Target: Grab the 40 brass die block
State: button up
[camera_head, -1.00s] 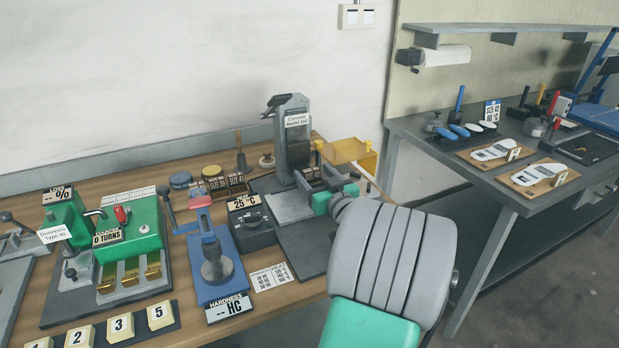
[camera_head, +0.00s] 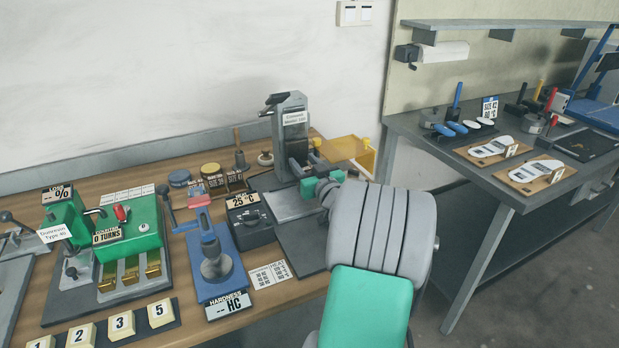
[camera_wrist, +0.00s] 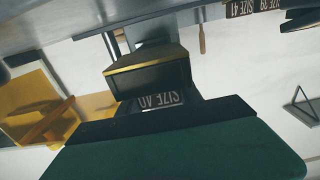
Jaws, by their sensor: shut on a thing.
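The 40 die block (camera_wrist: 150,80) shows in the wrist view as a dark block with a brass-coloured edge, close above my green and black gripper. An upside-down SIZE 40 label (camera_wrist: 165,103) shows just below that edge. My gripper (camera_head: 308,174) is shut on the block at the foot of the grey press (camera_head: 293,130). In the head view my gripper and wrist largely hide the block. I cannot tell whether it still touches the press base.
Other size-labelled blocks (camera_head: 235,180) stand left of the press. A blue hardness tester (camera_head: 215,265) and a green machine (camera_head: 130,240) fill the bench's left. A second bench (camera_head: 470,170) stands right.

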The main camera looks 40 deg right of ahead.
grip_shut()
jog(key=shift+r, duration=0.1)
